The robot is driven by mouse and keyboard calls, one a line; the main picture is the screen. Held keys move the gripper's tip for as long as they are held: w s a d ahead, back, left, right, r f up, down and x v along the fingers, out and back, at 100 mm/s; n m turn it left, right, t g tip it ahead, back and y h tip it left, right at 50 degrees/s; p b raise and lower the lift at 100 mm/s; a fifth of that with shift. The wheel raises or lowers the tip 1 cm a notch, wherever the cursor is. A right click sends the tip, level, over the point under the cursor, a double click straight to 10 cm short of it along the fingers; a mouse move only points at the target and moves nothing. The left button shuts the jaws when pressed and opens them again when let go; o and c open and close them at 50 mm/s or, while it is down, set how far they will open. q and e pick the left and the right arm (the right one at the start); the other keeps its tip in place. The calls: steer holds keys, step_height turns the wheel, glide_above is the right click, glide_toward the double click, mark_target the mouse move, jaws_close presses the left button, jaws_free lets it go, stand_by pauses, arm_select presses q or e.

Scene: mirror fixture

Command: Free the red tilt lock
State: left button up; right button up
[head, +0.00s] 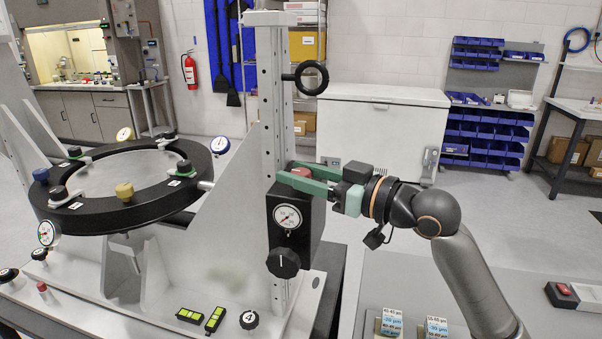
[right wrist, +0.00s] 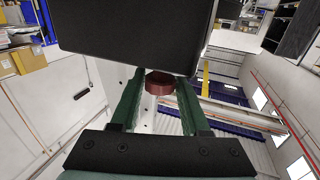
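The red tilt lock (head: 302,172) is a red round knob at the upright post of the mirror fixture, above a black box with a dial gauge (head: 287,217). My right gripper (head: 294,174) reaches in from the right, its two green fingers on either side of the red knob. In the right wrist view the red knob (right wrist: 159,84) sits between the fingertips, partly hidden behind the dark box (right wrist: 140,35). The fingers stand apart and very close to its sides; whether they touch it I cannot tell. My left gripper is not in view.
The black ring with the round mirror (head: 130,172) and several clamps stands at left. A black star knob (head: 283,262) sits below the gauge, and a black ring handle (head: 306,78) above the gripper. A grey table (head: 480,290) at right carries label blocks and a red-topped box (head: 562,292).

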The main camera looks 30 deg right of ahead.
jaws_close()
steer(key=shift+f, duration=0.1)
